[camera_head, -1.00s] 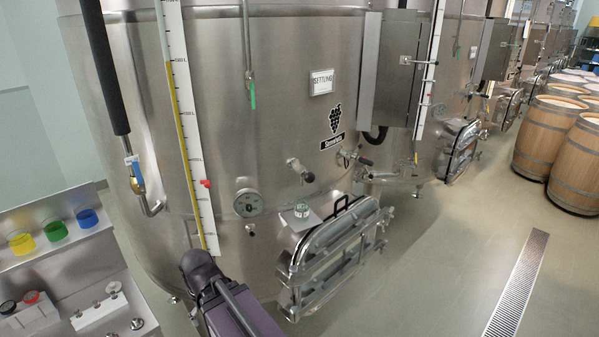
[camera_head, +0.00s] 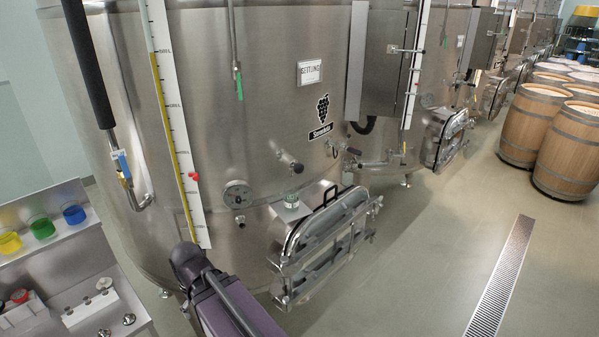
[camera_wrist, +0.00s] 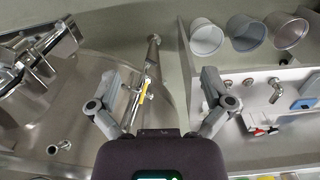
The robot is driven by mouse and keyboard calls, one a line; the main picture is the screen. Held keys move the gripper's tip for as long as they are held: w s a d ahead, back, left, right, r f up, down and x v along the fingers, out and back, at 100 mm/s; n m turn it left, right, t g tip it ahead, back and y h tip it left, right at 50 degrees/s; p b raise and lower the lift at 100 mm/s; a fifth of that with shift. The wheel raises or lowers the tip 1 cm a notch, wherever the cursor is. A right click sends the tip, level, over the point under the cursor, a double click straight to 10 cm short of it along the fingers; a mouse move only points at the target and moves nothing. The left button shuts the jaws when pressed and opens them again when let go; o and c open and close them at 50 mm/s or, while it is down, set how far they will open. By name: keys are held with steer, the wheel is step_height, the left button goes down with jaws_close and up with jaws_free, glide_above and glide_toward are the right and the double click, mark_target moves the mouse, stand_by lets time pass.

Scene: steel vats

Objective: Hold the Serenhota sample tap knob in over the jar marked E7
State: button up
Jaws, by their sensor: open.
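The sample tap knob (camera_head: 297,168) is a dark round end on a short steel stem. It sticks out from the front of the nearest steel vat (camera_head: 220,110), which bears a grape logo (camera_head: 322,108); the name under it is too small to read surely. Below the knob, a small clear jar (camera_head: 291,200) stands on a flat ledge by the manway; its mark cannot be read. In the wrist view my gripper (camera_wrist: 160,82) is open and empty, fingers wide apart. The knob and jar are not clearly seen there. In the head view my arm is low, left of the manway; the gripper is hidden.
A steel manway door (camera_head: 325,240) juts out beside the jar. A dial gauge (camera_head: 237,194) and white level scale (camera_head: 180,130) are on the vat. A bench with coloured cups (camera_head: 42,227) stands at left. Barrels (camera_head: 535,125) stand at right. Floor around the drain (camera_head: 500,280) is clear.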

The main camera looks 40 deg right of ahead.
steer(key=c, duration=0.5)
steer(key=shift+f+b, duration=0.55)
steer(key=shift+b, duration=0.05)
steer(key=c, duration=0.7)
step_height(320, 180, down, 12)
steer(key=b, duration=1.2)
jaws_close()
steer(key=shift+r, duration=0.1)
